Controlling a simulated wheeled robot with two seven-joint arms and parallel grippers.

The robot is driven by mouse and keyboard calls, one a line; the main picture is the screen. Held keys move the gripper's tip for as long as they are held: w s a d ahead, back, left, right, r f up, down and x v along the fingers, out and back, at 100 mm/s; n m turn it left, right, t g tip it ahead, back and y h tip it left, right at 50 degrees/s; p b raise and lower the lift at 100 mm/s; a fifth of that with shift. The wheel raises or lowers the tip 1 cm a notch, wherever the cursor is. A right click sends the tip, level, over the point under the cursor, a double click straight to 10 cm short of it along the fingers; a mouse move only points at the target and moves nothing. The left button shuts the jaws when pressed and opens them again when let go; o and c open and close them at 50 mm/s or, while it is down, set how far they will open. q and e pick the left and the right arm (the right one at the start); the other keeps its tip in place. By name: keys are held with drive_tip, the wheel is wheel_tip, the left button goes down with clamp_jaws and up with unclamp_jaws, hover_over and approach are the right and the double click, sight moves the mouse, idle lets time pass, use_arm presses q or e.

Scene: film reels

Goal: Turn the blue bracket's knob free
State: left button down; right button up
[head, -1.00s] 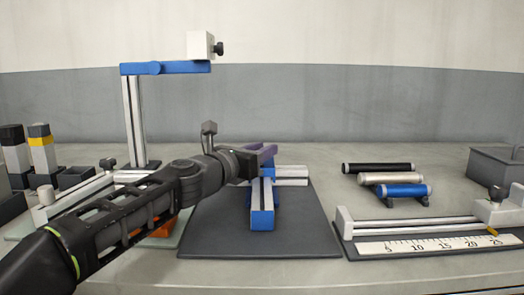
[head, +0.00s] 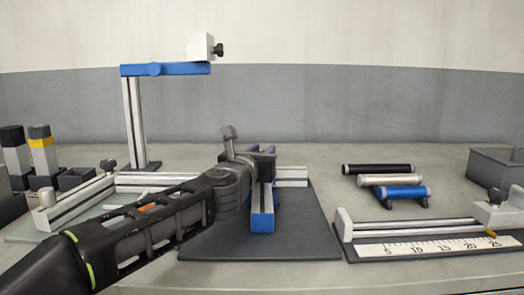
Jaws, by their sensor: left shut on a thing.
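The blue bracket (head: 268,188) is at the crossing of the short rails on the dark mat (head: 308,228), in the middle of the head view. My left gripper (head: 267,165) comes in from the left and is at the bracket. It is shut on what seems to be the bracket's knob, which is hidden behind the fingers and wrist. A blue-ended rail (head: 263,222) points toward me below the gripper. Purple parts (head: 268,149) show just behind the gripper. My right gripper is not in view.
A tall post with a blue arm (head: 185,68) stands at the back left. Black, cream and blue rollers (head: 402,192) lie on a rack to the right. A rail with a ruler (head: 440,246) is at front right, and a grey bin (head: 495,164) behind it.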

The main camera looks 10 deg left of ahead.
use_arm(q)
drive_tip(key=n+y, duration=0.1)
drive_tip(key=y, duration=0.1)
drive_tip(key=n+y, duration=0.2)
drive_tip(key=y, duration=0.1)
drive_tip(key=shift+d+r+n+g+y+p, duration=0.1)
drive_tip(key=shift+d+n+g+y+p, duration=0.1)
drive_tip(key=shift+n+g+y+p, duration=0.15)
drive_tip(key=n+g+y, duration=0.1)
drive_tip(key=n+y, duration=0.1)
drive_tip(key=y, duration=0.1)
drive_tip(key=n+g+y+p, duration=0.1)
drive_tip(key=n+g+y, duration=0.1)
drive_tip(key=y, duration=0.1)
drive_tip(key=shift+r, duration=0.1)
drive_tip(key=shift+a+n+g+y+p, duration=0.1)
drive_tip(key=shift+n+g+y+p, duration=0.85)
drive_tip(key=shift+n+g+y, duration=0.2)
drive_tip(key=shift+a+n+g+y+p, duration=0.15)
drive_tip(key=shift+n+g+y+p, duration=0.4)
drive_tip(key=shift+p, duration=0.3)
drive_tip(key=c, duration=1.1)
unclamp_jaws()
drive_tip(key=shift+c, duration=0.2)
